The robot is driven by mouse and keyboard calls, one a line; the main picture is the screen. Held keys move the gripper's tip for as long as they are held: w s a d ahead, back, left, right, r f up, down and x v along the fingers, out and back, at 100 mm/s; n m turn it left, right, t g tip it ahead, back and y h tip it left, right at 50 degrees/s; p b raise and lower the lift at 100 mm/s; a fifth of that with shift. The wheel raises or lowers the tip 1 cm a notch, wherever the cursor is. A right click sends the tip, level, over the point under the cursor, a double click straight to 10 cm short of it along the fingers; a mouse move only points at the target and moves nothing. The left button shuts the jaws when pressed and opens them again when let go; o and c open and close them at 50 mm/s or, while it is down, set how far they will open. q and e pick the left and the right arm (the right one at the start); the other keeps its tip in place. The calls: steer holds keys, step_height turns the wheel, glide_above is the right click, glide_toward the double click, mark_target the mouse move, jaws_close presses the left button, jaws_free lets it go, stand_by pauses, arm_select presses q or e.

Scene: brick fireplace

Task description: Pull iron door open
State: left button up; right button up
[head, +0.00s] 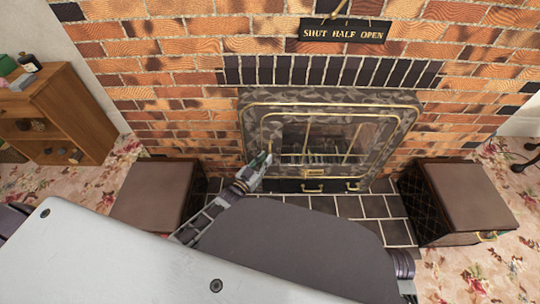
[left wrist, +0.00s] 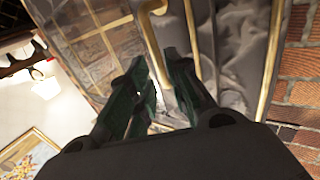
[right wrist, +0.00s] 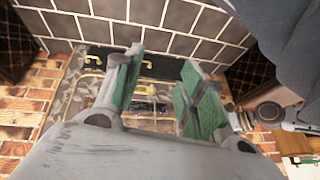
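The iron door (head: 340,120) is a dark glazed panel with brass trim, in a grey patterned surround on the brick fireplace. It looks shut. My left gripper (head: 262,161) is at the door's lower left side in the head view. In the left wrist view, its green-padded fingers (left wrist: 157,65) are apart, and a brass handle bar (left wrist: 151,33) runs down between their tips. I cannot tell if they touch it. My right gripper (right wrist: 157,80) is open and empty in the right wrist view, away from the door; it is not seen in the head view.
A sign reading "SHUT HALF OPEN" (head: 344,30) with a brass pointer hangs above. Brown-topped boxes stand left (head: 155,190) and right (head: 468,190) of the tiled hearth (head: 375,206). A wooden cabinet (head: 60,110) stands far left. Two small brass handles sit below the door.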

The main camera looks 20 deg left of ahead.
arm_select(q)
steer(key=b+x, duration=0.1)
steer(key=x, duration=0.2)
steer(key=shift+w+d, duration=0.15)
steer(key=shift+w, duration=0.2)
steer(key=shift+w+d, duration=0.1)
steer(key=shift+w, duration=0.15)
arm_select(e)
steer(key=f, duration=0.3)
steer(key=shift+w+a+f+t+y, duration=0.1)
steer(key=shift+a+f+t+y, duration=0.2)
steer(key=shift+a, duration=0.1)
arm_select(q)
steer(key=shift+c, duration=0.3)
jaws_close()
